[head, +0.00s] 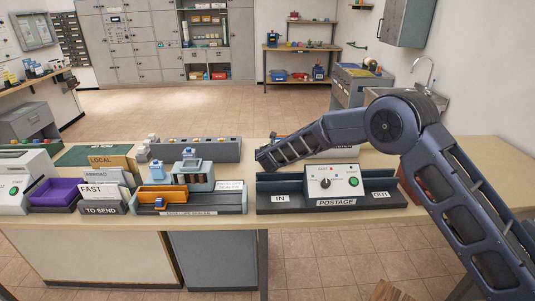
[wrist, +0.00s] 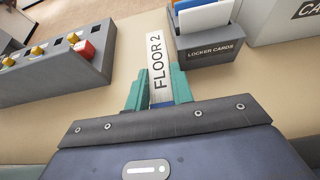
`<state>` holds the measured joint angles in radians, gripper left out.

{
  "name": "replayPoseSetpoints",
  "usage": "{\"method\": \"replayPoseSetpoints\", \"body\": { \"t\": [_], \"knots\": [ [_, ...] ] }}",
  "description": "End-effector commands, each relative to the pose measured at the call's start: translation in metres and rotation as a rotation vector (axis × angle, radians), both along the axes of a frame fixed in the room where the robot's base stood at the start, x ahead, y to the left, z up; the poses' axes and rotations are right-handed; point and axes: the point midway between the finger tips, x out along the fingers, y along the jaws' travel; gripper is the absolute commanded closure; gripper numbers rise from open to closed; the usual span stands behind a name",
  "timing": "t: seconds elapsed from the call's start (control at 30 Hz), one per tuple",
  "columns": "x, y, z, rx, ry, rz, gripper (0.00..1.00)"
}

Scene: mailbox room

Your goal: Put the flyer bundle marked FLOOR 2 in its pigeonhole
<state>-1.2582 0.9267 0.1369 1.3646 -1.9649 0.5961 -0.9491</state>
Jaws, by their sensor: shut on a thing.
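The flyer bundle marked FLOOR 2 (wrist: 156,50) shows in the wrist view as an upright-reading white strip, with a bit of blue at its lower end. My gripper (wrist: 158,88) has its two teal fingers on either side of the bundle and is shut on it, above the pale worktop. In the head view my arm reaches over the bench from the right; the gripper and bundle are hidden there. No pigeonhole marked for FLOOR 2 can be made out. A dark rack of small slots (head: 71,38) hangs at the far left, its labels too small to read.
A grey block with yellow knobs and a red one (wrist: 58,65) stands left of the bundle. A grey LOCKER CARDS box (wrist: 207,46) is close on its right. On the bench are the postage machine (head: 333,182), an orange tray (head: 163,194) and a purple tray (head: 57,192).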

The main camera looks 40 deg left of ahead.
Motion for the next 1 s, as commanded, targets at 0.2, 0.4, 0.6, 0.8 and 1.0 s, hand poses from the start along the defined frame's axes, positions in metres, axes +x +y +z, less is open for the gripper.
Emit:
{"method": "replayPoseSetpoints", "body": {
  "t": [0.2, 0.4, 0.6, 0.8, 1.0],
  "knots": [
    [0.0, 0.0, 0.0, 0.0, 0.0, 0.0, 0.55],
    [0.0, 0.0, 0.001, 0.0, 0.0, 0.0, 0.55],
    [-0.008, -0.007, 0.008, 0.0, 0.0, 0.001, 0.55],
    [-0.029, -0.028, 0.023, -0.001, -0.001, 0.003, 0.55],
    [-0.052, -0.051, 0.039, 0.0, 0.0, 0.002, 0.55]
  ]
}}
